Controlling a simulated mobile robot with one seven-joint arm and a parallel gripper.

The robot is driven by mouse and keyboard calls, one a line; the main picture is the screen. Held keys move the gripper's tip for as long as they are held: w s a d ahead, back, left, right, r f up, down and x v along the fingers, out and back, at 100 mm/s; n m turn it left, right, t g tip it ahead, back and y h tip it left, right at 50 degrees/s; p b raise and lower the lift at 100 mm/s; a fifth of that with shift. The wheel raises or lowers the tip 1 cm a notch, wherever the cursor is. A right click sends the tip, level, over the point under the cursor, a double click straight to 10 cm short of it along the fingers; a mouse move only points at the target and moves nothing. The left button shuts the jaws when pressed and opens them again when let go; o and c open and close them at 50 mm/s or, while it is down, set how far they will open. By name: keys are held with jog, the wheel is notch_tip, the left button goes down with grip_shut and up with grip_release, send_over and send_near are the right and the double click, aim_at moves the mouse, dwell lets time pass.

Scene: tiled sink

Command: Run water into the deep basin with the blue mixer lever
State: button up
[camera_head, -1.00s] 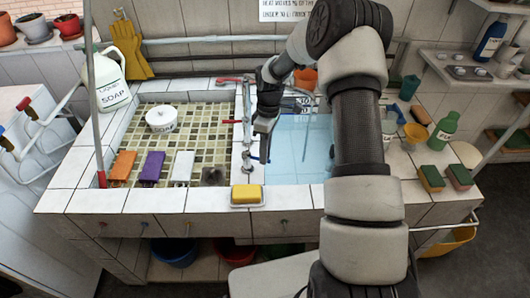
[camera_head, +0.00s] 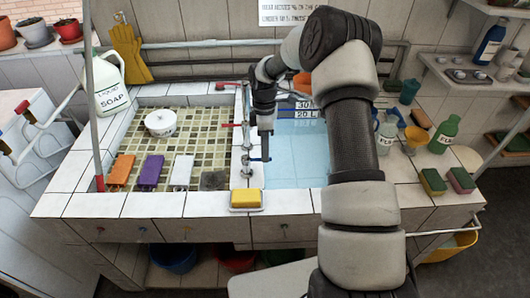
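The deep basin (camera_head: 290,172) is the pale blue one right of the tiled divider, with dark level marks reading 30 and 20 L on its back wall. The blue mixer lever (camera_head: 257,160) is small and sits low on the divider at the basin's left edge. Red levers (camera_head: 229,125) stick out to the left farther up the divider. My gripper (camera_head: 265,150) points down over the divider, close to the blue lever. I cannot tell whether they touch. Its fingers are seen edge-on, so their opening is unclear. My arm hides the basin's right part.
A yellow sponge (camera_head: 246,196) lies on the front ledge near the lever. The shallow mosaic basin (camera_head: 205,130) on the left holds a white tub (camera_head: 160,123). Bottles, including a green one (camera_head: 444,133), and sponges (camera_head: 433,182) stand on the right counter.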

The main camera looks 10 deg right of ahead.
jog(key=o, duration=0.4)
jog(key=shift+c, duration=0.2)
jog(key=shift+r, duration=0.1)
jog(key=w+r, duration=0.3)
jog(key=r, duration=1.4)
jog(key=shift+w+d, duration=0.2)
jog(key=shift+d, duration=0.1)
